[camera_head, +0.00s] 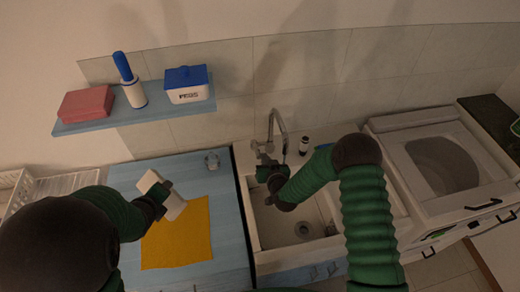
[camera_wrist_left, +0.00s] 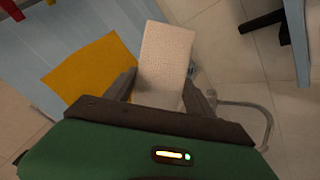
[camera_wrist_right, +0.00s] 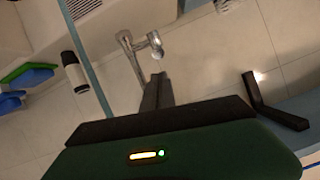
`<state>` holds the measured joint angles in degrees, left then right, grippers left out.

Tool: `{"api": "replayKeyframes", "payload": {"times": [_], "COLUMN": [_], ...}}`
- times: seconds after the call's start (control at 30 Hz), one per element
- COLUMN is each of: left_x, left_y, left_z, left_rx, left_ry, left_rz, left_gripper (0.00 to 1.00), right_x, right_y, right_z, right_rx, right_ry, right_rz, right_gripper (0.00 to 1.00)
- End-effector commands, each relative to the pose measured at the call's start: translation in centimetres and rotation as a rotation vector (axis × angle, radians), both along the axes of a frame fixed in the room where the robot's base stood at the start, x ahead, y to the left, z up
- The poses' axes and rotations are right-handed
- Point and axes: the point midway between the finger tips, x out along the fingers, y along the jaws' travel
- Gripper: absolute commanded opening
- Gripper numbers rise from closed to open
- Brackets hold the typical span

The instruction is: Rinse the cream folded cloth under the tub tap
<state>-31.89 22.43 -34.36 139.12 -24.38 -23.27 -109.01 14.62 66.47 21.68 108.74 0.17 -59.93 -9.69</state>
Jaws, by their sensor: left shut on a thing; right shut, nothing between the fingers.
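The cream folded cloth (camera_head: 173,207) is in the jaws of my left gripper (camera_head: 162,190), held tilted over the blue counter. It also shows between the fingers in the left wrist view (camera_wrist_left: 165,58). The tub tap (camera_head: 277,125) is a grey metal arched spout at the back of the white tub (camera_head: 325,212). My right gripper (camera_head: 265,168) is shut and empty, close to the tap's base. In the right wrist view its closed fingers (camera_wrist_right: 158,82) point toward a metal tap part (camera_wrist_right: 140,45); I cannot tell whether they touch it.
A yellow cloth (camera_head: 182,245) lies flat on the blue counter (camera_head: 220,265). A shelf (camera_head: 140,115) above holds a pink block (camera_head: 86,104), a blue-handled roller (camera_head: 131,82) and a blue-lidded box (camera_head: 186,86). A small dark-topped bottle (camera_head: 304,146) stands by the tap. A washer (camera_head: 450,165) stands right.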

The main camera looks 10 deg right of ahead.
Motion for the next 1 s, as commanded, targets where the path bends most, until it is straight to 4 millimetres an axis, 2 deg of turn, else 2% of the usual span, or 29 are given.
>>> {"api": "replayKeyframes", "payload": {"times": [0.03,0.2,0.33,0.67,0.9,1.0], "left_x": [0.0,0.0,-0.1,0.0,0.0,0.0], "left_y": [0.0,0.0,0.0,0.0,0.0,0.0], "left_z": [0.7,1.3,1.5,1.5,-0.9,-0.7], "left_rx": [0.000,0.000,0.000,0.000,0.000,0.000], "left_ry": [-0.001,-0.001,-0.001,-0.001,-0.001,-0.001], "left_rz": [0.000,0.000,0.000,0.000,0.000,0.000], "left_gripper": [0.20,0.20,0.20,0.20,0.20,0.20], "right_x": [0.9,3.6,4.6,4.9,4.4,4.3], "right_y": [0.1,0.3,0.3,0.3,0.5,0.5], "right_z": [-0.1,-1.3,-1.8,-2.0,-4.0,-3.7], "right_rx": [0.002,0.003,0.003,0.003,0.003,0.003], "right_ry": [-0.001,0.000,0.000,0.000,0.001,0.000], "right_rz": [-0.001,0.000,-0.001,0.000,0.001,0.000], "right_gripper": [0.00,0.00,0.00,0.00,0.00,0.00]}}
